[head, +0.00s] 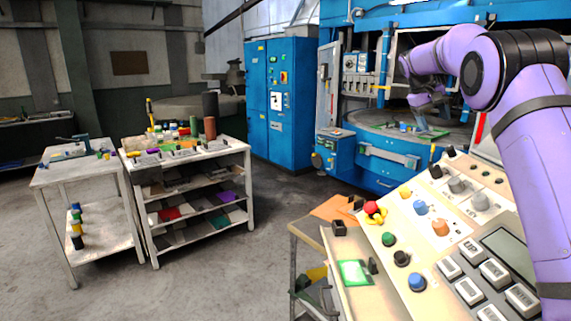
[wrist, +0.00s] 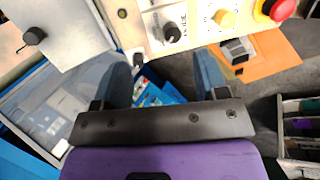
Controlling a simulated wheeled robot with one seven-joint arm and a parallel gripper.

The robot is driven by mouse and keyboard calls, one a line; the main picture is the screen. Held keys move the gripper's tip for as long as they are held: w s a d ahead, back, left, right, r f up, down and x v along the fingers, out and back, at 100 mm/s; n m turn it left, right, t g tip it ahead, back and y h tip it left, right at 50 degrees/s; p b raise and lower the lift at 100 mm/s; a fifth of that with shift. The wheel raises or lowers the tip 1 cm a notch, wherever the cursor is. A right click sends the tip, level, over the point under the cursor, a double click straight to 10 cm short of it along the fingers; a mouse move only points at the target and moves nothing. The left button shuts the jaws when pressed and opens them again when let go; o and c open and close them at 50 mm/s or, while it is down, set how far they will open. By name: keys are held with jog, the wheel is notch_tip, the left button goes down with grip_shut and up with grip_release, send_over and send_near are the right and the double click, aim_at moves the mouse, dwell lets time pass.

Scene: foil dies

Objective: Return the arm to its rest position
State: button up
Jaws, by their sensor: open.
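My purple arm (head: 535,160) comes in from the right of the head view and bends over toward the blue machine (head: 390,165). Its far end hangs over or in front of the machine's round table, and my gripper (head: 424,112) is small and partly unclear there. In the wrist view my gripper (wrist: 163,76) shows two dark blue-grey fingers spread wide apart. Nothing is held between them. Beyond the fingers are part of a control panel and some blue items.
A control panel (head: 462,222) with knobs and keys stands close at front right, below the arm. A red button (wrist: 274,8) and an orange sheet (wrist: 262,62) show in the wrist view. A blue cabinet (head: 258,110) and white shelf cart (head: 198,160) stand left; floor between is clear.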

jog(key=s+a+r+t+y, duration=0.1)
jog(key=s+a+r, duration=0.2)
jog(key=s, duration=0.6)
jog(key=s+a+r+t+y, duration=0.1)
jog(key=s+a+r, duration=0.1)
jog(key=s, duration=0.7)
jog(key=s+a+r+t+y, duration=0.1)
jog(key=s+a+r, duration=0.2)
jog(key=s, duration=0.6)
jog(key=s+a+f+t, duration=0.1)
jog(key=s+f, duration=0.3)
jog(key=s, duration=0.4)
jog(key=s+a+f+t+y, duration=0.1)
jog(key=s+a+f, duration=0.2)
jog(key=s, duration=0.5)
jog(key=s+a+f+t+y, duration=0.1)
jog(key=s+f, duration=0.3)
jog(key=s, duration=0.4)
jog(key=shift+s+a+f, duration=0.35)
jog(key=shift+a, duration=0.5)
